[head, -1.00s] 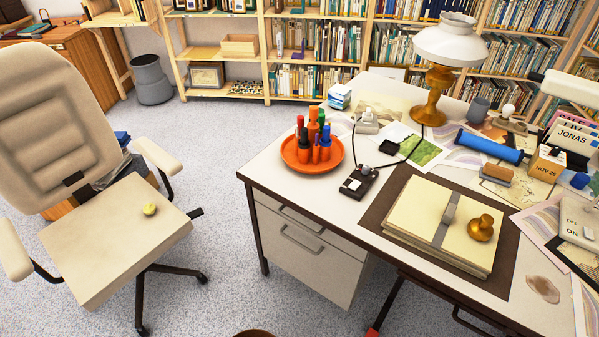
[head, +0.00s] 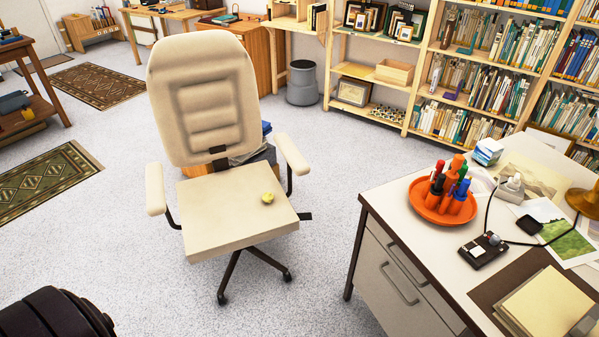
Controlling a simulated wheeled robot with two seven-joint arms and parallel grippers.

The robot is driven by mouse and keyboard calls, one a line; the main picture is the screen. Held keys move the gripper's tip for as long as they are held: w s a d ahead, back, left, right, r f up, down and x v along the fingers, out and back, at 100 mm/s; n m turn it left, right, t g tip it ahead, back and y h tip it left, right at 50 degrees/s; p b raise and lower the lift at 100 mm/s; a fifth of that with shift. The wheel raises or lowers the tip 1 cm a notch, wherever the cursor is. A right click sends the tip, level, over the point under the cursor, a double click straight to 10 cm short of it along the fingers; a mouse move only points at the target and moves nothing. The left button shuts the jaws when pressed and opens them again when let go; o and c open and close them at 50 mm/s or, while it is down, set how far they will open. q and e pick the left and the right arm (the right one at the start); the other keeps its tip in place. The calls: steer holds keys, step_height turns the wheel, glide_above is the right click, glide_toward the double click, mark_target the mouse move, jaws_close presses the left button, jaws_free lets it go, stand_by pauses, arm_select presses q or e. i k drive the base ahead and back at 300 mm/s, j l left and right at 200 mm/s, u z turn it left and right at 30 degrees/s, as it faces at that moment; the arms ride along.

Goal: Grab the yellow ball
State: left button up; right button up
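A small yellow ball (head: 268,198) rests on the seat of a beige office chair (head: 225,222), right of the seat's middle and near the right armrest. The chair stands on the grey floor, its backrest at the far side and the open front of the seat towards me. A dark rounded part at the bottom left looks like part of my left arm. Neither gripper's fingers show in the head view.
A desk (head: 372,262) with drawers stands to the right, bearing an orange tray (head: 424,207) of markers. Bookshelves (head: 470,68) line the back right. A grey bin (head: 301,84) stands behind the chair. Patterned rugs (head: 42,183) lie at left. Floor in front of the chair is clear.

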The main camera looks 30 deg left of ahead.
mark_target(268, 197)
steer(key=k+j, duration=0.15)
steer(key=j, duration=0.15)
steer(key=k+j+u, duration=0.15)
steer(key=j, duration=0.15)
steer(key=k+j, duration=0.15)
steer(key=j, duration=0.15)
steer(key=k+j+u, duration=0.15)
steer(key=j, duration=0.15)
